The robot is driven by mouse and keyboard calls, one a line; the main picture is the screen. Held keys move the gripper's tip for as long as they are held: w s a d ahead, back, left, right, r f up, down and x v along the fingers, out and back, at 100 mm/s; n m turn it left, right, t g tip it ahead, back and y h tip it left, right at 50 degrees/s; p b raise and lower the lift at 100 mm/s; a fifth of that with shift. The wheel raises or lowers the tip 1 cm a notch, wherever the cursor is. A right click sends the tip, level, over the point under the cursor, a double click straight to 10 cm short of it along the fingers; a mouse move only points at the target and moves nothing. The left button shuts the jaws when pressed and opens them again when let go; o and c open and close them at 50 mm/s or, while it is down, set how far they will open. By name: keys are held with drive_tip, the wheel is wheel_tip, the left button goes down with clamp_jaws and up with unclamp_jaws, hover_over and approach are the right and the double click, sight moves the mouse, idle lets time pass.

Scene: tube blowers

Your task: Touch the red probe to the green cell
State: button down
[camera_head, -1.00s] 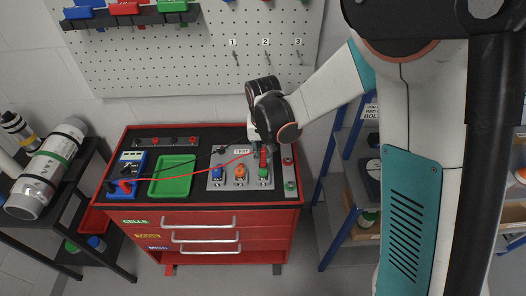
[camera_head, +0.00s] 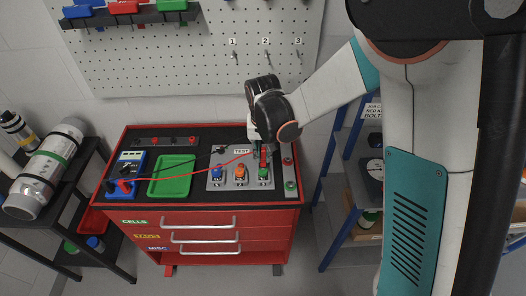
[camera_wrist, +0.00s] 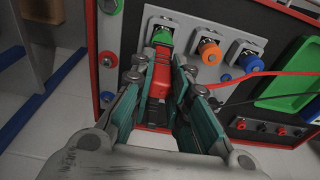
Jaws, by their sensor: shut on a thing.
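My gripper (camera_wrist: 160,98) is shut on the red probe (camera_wrist: 160,72), whose red lead runs off to the right in the wrist view. The probe's far end is at the green cell (camera_wrist: 162,36) on the grey test plate (camera_wrist: 183,22); I cannot tell for certain whether they touch. In the head view, my gripper (camera_head: 263,146) is over the right end of the plate, with the red probe (camera_head: 263,155) just above the green cell (camera_head: 263,173). The orange cell (camera_head: 240,173) and blue cell (camera_head: 217,172) stand to the left, apart from the probe.
The blue meter (camera_head: 126,174) and green tray (camera_head: 172,175) lie on the red cabinet's top, left of the plate. The red lead and a black lead cross the top. Red and green knobs sit on the right strip (camera_head: 288,175). A pegboard (camera_head: 200,60) stands behind.

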drive_tip(key=shift+f+b, duration=0.4)
drive_tip(key=shift+b, duration=0.15)
idle(3.3)
drive_tip(key=shift+r, duration=0.1)
drive_tip(key=shift+r+p, duration=1.55)
drive_tip(key=shift+r, duration=0.9)
